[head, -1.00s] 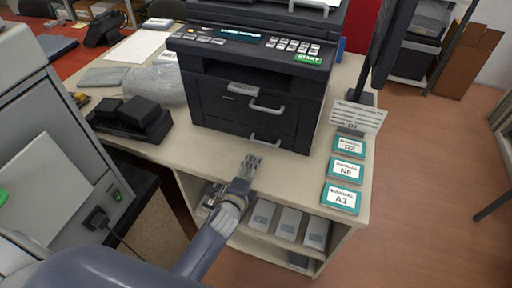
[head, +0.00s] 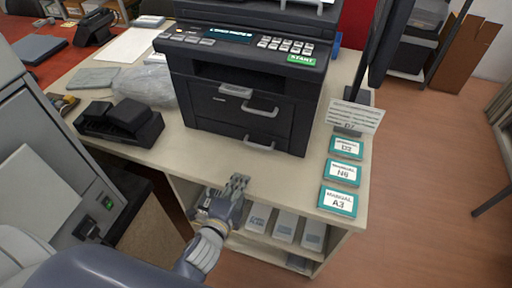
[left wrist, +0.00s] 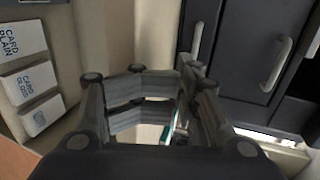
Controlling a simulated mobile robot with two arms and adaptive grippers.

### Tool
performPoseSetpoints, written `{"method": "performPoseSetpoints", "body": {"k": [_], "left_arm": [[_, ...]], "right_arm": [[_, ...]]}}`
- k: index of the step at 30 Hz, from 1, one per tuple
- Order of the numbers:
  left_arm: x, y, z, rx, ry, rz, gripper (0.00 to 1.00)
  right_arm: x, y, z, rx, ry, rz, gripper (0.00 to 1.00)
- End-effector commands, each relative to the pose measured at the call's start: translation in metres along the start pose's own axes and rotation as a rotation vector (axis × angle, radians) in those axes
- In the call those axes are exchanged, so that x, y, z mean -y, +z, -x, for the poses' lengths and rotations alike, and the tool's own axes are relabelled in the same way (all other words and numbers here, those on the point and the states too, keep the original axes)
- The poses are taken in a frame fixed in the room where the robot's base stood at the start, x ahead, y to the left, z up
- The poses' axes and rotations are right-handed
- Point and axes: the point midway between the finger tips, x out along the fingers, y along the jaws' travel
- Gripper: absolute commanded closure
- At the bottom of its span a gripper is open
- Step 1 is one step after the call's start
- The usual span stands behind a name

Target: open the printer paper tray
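The black printer (head: 245,85) stands on the counter, its front facing me. Two drawer fronts show, each with a grey bar handle: an upper handle (head: 261,109) and a lower handle (head: 258,144). Both drawers look closed. My left gripper (head: 239,183) is in front of the printer, over the counter's front edge, apart from the handles. The printer's dark front and a handle (left wrist: 276,63) lie right of the fingers there. My right gripper is not in view.
A black device (head: 120,120) and a plastic bag (head: 147,85) are on the left. Light boxes (head: 285,226) fill the shelf below. Counter in front of the printer is clear.

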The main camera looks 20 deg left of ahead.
Motion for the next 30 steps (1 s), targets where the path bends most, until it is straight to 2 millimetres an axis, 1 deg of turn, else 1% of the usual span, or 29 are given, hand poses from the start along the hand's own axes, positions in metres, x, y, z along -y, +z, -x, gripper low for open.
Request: {"method": "performPoseSetpoints", "body": {"k": [1, 6, 22, 26, 30], "left_arm": [[-0.003, 0.000, 0.004, 0.001, 0.005, 0.001, 0.71], [-0.006, 0.000, 0.010, 0.001, 0.010, 0.002, 0.71], [-0.006, 0.000, 0.010, 0.000, 0.012, 0.002, 0.71], [0.005, 0.000, 0.014, 0.000, 0.011, 0.002, 0.71], [0.028, 0.000, 0.021, 0.000, 0.011, 0.002, 0.71]], "right_arm": [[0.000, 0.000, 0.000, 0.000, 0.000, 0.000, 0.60], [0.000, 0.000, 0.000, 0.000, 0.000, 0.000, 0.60], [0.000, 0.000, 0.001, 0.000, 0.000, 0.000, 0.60], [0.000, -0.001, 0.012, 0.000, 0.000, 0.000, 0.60], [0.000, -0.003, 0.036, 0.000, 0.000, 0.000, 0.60]]}}
